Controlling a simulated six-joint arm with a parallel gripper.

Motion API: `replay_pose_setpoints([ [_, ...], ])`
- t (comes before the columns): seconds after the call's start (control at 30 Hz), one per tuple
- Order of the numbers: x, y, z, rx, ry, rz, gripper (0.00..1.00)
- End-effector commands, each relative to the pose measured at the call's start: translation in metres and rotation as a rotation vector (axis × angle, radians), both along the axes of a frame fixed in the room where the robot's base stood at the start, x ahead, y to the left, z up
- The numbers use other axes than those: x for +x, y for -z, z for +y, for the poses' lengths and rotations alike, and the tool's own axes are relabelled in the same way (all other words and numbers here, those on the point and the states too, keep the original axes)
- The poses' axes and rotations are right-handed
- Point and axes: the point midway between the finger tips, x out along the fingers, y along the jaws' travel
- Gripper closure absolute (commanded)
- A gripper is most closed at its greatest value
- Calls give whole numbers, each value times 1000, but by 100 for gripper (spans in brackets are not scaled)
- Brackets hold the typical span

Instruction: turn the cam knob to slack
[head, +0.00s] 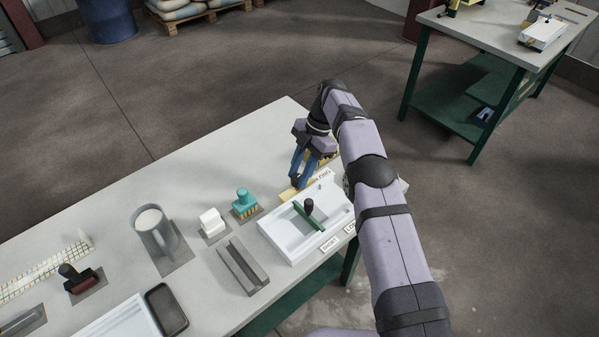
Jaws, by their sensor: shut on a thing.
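I cannot tell the knob's angle, and no slack mark is readable. The white tray (283,244) stands near the table's right end. A green bar (312,222) with a black-topped handle (309,206) lies across it, apart from my gripper.
On the grey table (228,166) stand a teal-handled brush (245,203), a white block (212,222), a grey channel (242,265), a grey mug (158,241) and a dark-handled stamp (75,277). Small labels (330,243) lie by the tray.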

Motion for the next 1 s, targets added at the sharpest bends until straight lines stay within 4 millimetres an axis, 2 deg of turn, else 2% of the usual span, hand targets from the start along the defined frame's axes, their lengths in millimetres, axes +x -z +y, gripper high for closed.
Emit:
replay_pose_setpoints([
  [0.07,1,-1,0,-1,0,-2,93],
  [0.1,1,-1,0,-1,0,-2,64],
  [0.17,0,0,0,-1,0,-2,52],
  [0.47,0,0,0,0,1,-1,52],
  [0.67,1,-10,0,1,0,-3,52],
  [0.97,1,-54,0,0,1,-3,52],
  [1.0,1,-66,0,0,1,-3,52],
])
